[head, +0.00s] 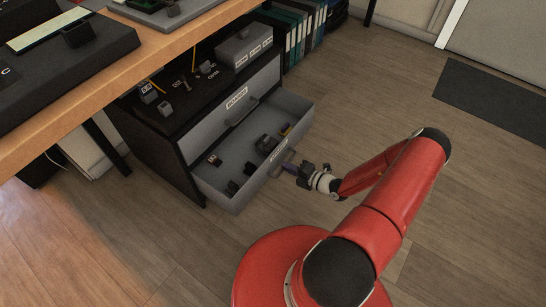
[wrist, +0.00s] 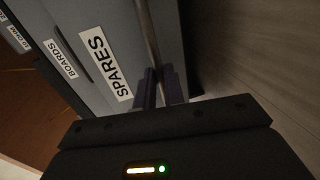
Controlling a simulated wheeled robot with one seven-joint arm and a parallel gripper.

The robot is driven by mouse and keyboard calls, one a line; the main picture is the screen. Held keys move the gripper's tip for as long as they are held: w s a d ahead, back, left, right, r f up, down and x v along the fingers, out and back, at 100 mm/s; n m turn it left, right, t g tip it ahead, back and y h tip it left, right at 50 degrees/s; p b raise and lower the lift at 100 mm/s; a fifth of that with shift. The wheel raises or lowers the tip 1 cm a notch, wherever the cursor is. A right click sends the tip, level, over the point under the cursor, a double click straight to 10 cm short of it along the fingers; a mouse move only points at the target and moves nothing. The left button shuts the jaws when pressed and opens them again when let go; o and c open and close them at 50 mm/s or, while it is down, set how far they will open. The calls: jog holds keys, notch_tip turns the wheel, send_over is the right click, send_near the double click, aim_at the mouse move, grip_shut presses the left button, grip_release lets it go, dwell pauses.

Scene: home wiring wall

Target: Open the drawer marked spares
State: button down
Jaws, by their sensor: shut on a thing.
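The spares drawer (head: 238,172) is the lower drawer of a dark cabinet. In the head view it stands pulled out, with several small dark parts lying inside. Its front, with the SPARES label (wrist: 105,63), fills the middle of the wrist view. My gripper (head: 291,168) is at the drawer front. In the wrist view its fingers (wrist: 160,88) are shut around the drawer's bar handle (wrist: 148,30). Part of the handle is hidden by the fingers.
The boards drawer (head: 246,98) above is shut. Small parts sit on the cabinet top (head: 186,113). A wooden worktop (head: 150,55) overhangs at left. Binders (head: 290,38) stand behind the cabinet. The wood floor (head: 370,110) at right is clear up to a dark mat (head: 500,98).

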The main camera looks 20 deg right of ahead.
jog(key=f+v, duration=0.1)
jog(key=v, duration=0.5)
jog(key=shift+s+d, duration=0.25)
jog(key=shift+s, duration=0.1)
jog(key=shift+f, duration=0.1)
jog(key=c, duration=1.5)
grip_release()
jog(key=v, duration=0.7)
jog(key=shift+s+d, duration=0.25)
